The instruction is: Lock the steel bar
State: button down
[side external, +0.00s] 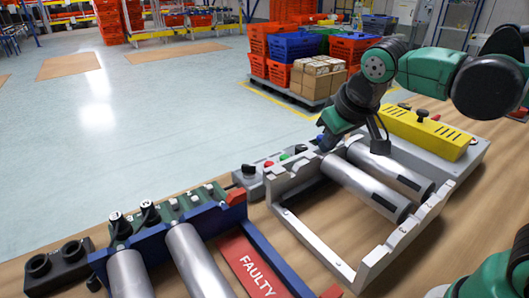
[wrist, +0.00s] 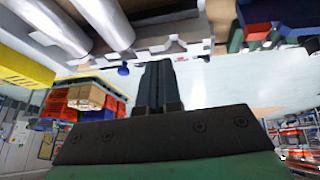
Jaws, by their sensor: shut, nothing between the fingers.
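Two steel bars, a nearer one (side external: 365,187) and a farther one (side external: 390,170), lie side by side in a light grey metal frame (side external: 340,268). Both have a dark strip along the top. My gripper (side external: 325,145) is at the back-left end of the frame, close to its notched end wall; I cannot tell whether it touches. In the wrist view my gripper's dark fingers (wrist: 159,72) are together with nothing between them, and steel bars (wrist: 103,22) show at the upper left. No lock part can be clearly made out.
A blue rack (side external: 155,245) with two more steel bars and a red plate (side external: 250,265) marked FAULTY stands at the front left. A button box (side external: 262,172) sits behind the frame. A yellow slotted cover (side external: 428,132) is at the right. Stacked crates (side external: 295,45) stand on the floor beyond.

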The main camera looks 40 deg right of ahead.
jog(key=w+a+r+m+g+h, duration=0.2)
jog(key=w+r+h, duration=0.1)
jog(key=w, duration=0.5)
jog(key=shift+r+h, duration=0.25)
jog(key=shift+h, duration=0.35)
jog(key=shift+d, duration=0.15)
send_near(311, 151)
jog(key=w+f, duration=0.1)
jog(key=w+d+f, duration=0.1)
jog(key=w+f, duration=0.1)
jog(key=shift+w+d+f, duration=0.15)
jog(key=shift+w+f, duration=0.05)
jog(key=shift+w, duration=0.1)
jog(key=shift+s+d+f, duration=0.1)
jog(key=shift+s+d, duration=0.05)
jog(key=shift+d, duration=0.45)
jog(key=shift+s+d+f, duration=0.1)
jog(key=shift+d, duration=0.55)
jog(key=shift+s+d, duration=0.1)
jog(key=shift+d, duration=0.5)
jog(key=shift+d, duration=2)
